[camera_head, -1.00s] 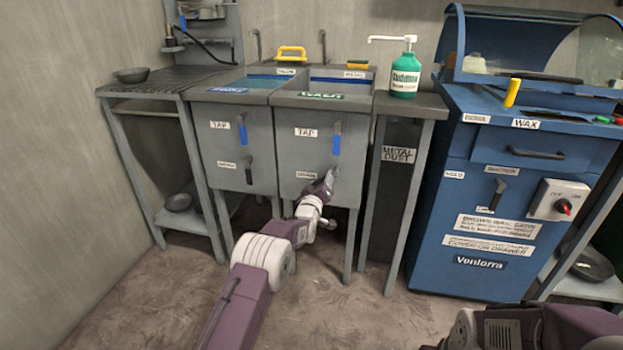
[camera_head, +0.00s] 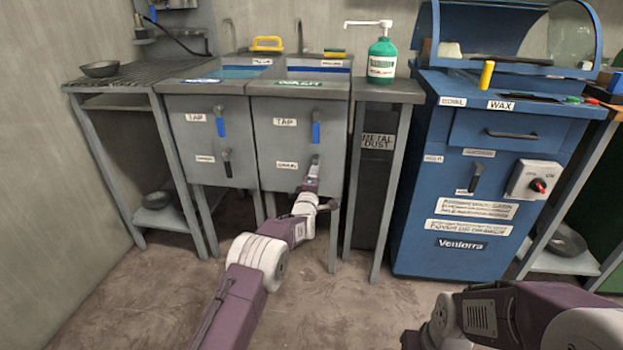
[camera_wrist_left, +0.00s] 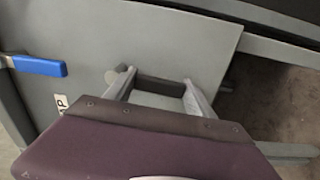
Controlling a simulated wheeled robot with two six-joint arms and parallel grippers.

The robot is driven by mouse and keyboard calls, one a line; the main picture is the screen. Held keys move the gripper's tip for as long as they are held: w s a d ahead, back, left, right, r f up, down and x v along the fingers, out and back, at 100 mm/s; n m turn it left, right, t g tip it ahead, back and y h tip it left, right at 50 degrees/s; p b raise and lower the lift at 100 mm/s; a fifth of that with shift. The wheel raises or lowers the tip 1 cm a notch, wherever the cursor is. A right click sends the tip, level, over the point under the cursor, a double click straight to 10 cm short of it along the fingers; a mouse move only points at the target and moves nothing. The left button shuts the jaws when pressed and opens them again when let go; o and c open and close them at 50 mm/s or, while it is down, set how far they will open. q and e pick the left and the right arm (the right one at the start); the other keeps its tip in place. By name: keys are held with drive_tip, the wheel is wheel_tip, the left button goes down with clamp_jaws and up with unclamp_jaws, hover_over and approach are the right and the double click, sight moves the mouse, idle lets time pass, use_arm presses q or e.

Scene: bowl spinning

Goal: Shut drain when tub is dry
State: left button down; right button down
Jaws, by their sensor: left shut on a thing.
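The right tub (camera_head: 265,150), marked WASH, has a blue tap lever (camera_head: 316,132) hanging down and a drain lever (camera_head: 315,162) below it. My left gripper (camera_head: 313,174) is shut on that drain lever, reaching up from below. In the left wrist view a dark bar (camera_wrist_left: 160,88) lies between the fingers, and the tub front is behind it. The tub's inside (camera_head: 318,72) looks grey; I cannot tell whether it is dry. The left tub (camera_head: 185,150) has its own blue tap lever (camera_head: 219,122) and black drain lever (camera_head: 227,163). My right gripper is out of view.
A narrow stand with a green pump bottle (camera_head: 382,60) is right of the tubs. A blue wax cabinet (camera_head: 470,200) stands farther right. A rack with a bowl (camera_head: 100,69) is at left. The floor (camera_head: 120,310) in front is open.

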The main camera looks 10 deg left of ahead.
use_arm(q)
drive_tip(key=shift+d+n, duration=0.2)
drive_tip(key=shift+n, duration=0.4)
drive_tip(key=shift+c, duration=1.6)
unclamp_jaws()
drive_tip(key=s+b, duration=0.1)
drive_tip(key=s, duration=0.8)
drive_tip(key=shift+a+b, duration=0.15)
drive_tip(key=shift+b, duration=0.15)
